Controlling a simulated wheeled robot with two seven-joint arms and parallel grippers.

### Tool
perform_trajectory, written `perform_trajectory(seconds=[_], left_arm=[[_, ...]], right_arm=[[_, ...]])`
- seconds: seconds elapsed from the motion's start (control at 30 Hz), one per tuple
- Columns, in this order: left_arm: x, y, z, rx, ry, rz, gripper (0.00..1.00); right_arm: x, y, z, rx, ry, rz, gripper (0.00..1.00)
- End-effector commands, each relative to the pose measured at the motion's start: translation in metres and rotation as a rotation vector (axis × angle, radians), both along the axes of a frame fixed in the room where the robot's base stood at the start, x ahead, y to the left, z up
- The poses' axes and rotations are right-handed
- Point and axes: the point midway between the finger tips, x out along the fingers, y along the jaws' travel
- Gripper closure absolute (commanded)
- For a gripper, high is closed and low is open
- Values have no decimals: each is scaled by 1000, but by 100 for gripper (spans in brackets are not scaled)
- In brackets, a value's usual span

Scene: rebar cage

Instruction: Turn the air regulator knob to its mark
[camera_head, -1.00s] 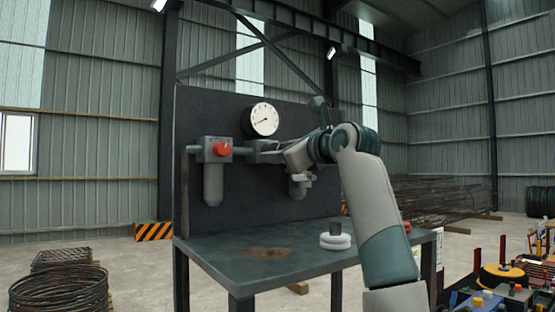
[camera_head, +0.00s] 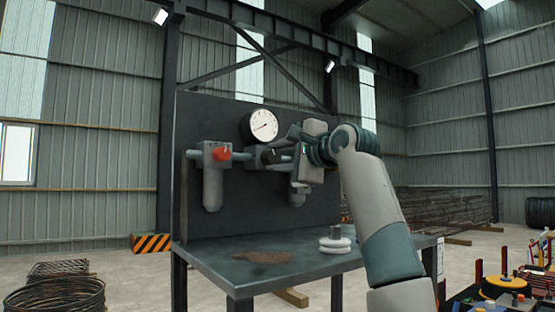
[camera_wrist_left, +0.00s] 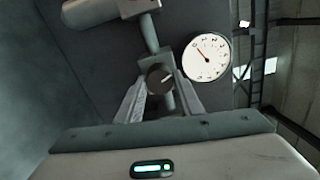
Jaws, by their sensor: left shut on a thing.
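The air regulator hangs on the dark panel (camera_head: 240,110), with its dark round knob (camera_head: 267,155) facing outward. In the left wrist view the knob (camera_wrist_left: 159,79) shows a short white line on its face. My left gripper (camera_head: 277,156) is shut on the knob, one finger on each side, as the left wrist view (camera_wrist_left: 160,88) shows. The gauge (camera_wrist_left: 206,57) also shows in the wrist view. My right gripper is not in view.
A grey filter unit with a red knob (camera_head: 221,154) is on the same pipe to the left. Rebar coils (camera_head: 55,297) lie at the lower left.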

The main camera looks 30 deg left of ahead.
Motion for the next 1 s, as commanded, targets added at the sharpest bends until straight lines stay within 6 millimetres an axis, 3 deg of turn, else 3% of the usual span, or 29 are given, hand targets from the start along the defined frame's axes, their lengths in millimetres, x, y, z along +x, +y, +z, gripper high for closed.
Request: perform_trajectory(seconds=[1.0], left_arm=[[0, 0, 0, -368, -878, 1, 89]], right_arm=[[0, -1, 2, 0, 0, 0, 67]])
